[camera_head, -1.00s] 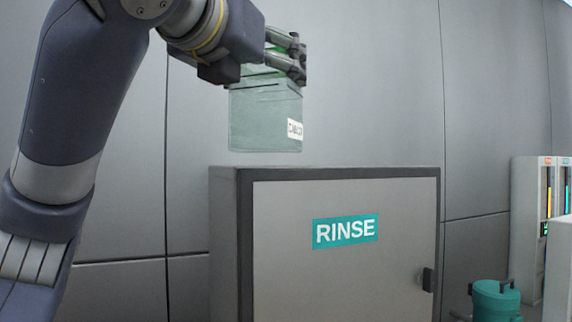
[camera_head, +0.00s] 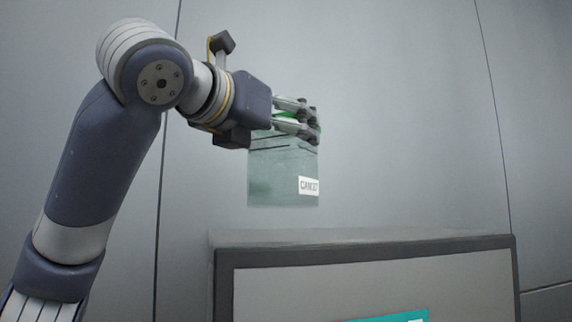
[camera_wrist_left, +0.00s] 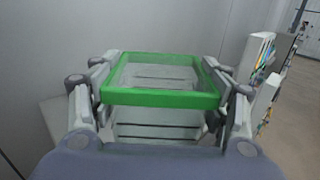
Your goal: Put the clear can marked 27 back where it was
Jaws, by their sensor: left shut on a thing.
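The clear can (camera_head: 282,178) is a see-through, greenish box-shaped container with a green rim and a small white label. The label's print is too small to read surely. My left gripper (camera_head: 308,122) is shut on the can near its top and holds it upright in the air, above the cabinet. In the left wrist view the fingers (camera_wrist_left: 162,98) grip both sides of the can just under its green rim (camera_wrist_left: 160,98). My right gripper is not in view.
A grey cabinet (camera_head: 370,285) with a dark frame and a teal sign, partly cut off, stands below the can. A plain grey wall is behind. White shelf units (camera_wrist_left: 262,85) stand at the right in the left wrist view, with open floor (camera_wrist_left: 300,120) beyond.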

